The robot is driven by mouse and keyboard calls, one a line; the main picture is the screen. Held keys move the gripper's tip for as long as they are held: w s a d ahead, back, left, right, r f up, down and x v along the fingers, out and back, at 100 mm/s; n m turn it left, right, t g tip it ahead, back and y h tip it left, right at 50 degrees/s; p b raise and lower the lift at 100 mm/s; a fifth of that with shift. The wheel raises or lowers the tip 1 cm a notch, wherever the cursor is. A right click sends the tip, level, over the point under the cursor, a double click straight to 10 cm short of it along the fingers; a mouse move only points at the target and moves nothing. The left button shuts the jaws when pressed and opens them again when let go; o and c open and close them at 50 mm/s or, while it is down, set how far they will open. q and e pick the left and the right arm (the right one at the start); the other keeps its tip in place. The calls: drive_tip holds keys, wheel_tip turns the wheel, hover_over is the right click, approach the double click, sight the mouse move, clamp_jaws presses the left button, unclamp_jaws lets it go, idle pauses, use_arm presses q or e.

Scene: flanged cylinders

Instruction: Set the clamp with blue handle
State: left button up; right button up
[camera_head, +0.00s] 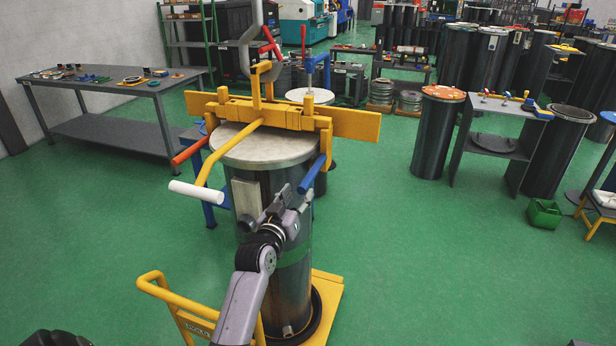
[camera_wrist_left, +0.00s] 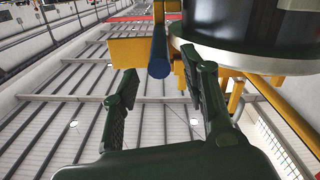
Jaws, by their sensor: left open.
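A dark cylinder (camera_head: 262,215) with a pale round lid (camera_head: 262,150) stands upright on a yellow trolley (camera_head: 328,300). A yellow clamp frame (camera_head: 285,116) lies across its top. The clamp's blue handle (camera_head: 312,175) slants down at the right side of the lid. A red handle (camera_head: 190,151) sticks out at the left. My left gripper (camera_head: 287,202) is just below and left of the blue handle in the head view. In the left wrist view its two fingers (camera_wrist_left: 163,95) are open and empty, with the blue handle (camera_wrist_left: 158,56) beyond the tips, apart from them. My right gripper is out of view.
A white-ended yellow bar (camera_head: 205,175) juts out at the front left of the lid. A grey hook (camera_head: 247,45) hangs above the clamp. A work table (camera_head: 110,85) stands at the left, another dark cylinder (camera_head: 438,135) at the right. Green floor is clear at front right.

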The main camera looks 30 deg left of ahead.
sight(308, 180)
use_arm(q)
drive_tip(key=p+x, duration=0.1)
drive_tip(key=x, duration=0.7)
drive_tip(key=shift+w, duration=0.1)
drive_tip(key=shift+d, duration=0.1)
drive_tip(key=shift+c, duration=0.2)
clamp_jaws()
idle(0.5)
